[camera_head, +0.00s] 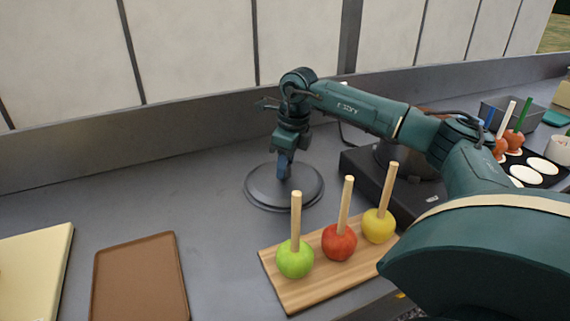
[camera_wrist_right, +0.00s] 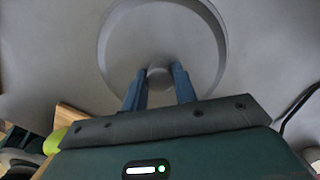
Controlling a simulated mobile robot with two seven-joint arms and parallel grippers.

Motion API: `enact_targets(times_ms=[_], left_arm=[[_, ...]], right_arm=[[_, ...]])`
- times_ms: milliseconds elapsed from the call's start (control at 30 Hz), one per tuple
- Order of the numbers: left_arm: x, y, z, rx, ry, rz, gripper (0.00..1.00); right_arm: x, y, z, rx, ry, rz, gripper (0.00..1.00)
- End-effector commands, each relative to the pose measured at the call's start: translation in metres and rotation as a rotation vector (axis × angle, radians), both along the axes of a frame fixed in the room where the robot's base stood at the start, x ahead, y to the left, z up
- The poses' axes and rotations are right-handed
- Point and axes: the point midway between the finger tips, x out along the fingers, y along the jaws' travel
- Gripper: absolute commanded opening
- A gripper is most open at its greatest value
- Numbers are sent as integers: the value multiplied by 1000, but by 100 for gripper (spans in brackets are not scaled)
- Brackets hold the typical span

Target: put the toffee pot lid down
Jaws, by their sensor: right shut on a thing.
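The toffee pot lid (camera_head: 257,194) is a round grey disc at the middle of the counter, behind the apple board. It lies flat at or very near the counter surface; I cannot tell whether it touches. My right gripper (camera_head: 284,170) points down over its centre. In the right wrist view the gripper (camera_wrist_right: 159,75) has its two blue fingers on either side of the knob (camera_wrist_right: 159,71) of the lid (camera_wrist_right: 115,35), shut on it. The toffee pot (camera_head: 397,160) stands to the right on a dark hob, partly hidden by my right arm. My left gripper is not in view.
A wooden board (camera_head: 290,294) holds green, red and yellow apples on sticks in front of the lid. A brown tray (camera_head: 140,280) and a cream board (camera_head: 38,270) lie at left. The dark hob (camera_head: 360,165) is close right of the lid. Counter left of the lid is clear.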

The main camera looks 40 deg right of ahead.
Motion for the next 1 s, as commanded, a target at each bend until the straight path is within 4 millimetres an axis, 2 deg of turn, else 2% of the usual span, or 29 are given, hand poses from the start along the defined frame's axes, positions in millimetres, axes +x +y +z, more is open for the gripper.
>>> enact_targets(times_ms=[333, 367, 600, 867, 1000], left_arm=[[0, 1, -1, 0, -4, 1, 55], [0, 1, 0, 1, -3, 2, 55], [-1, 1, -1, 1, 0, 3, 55], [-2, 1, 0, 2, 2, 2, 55], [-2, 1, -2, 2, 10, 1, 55]], right_arm=[[1, 0, -4, 0, -2, 0, 1], [0, 0, -3, 0, -2, 0, 30], [0, 0, -3, 0, -2, 0, 50], [1, 0, 0, 0, -2, 0, 50], [0, -1, 13, 1, -6, 0, 50]])
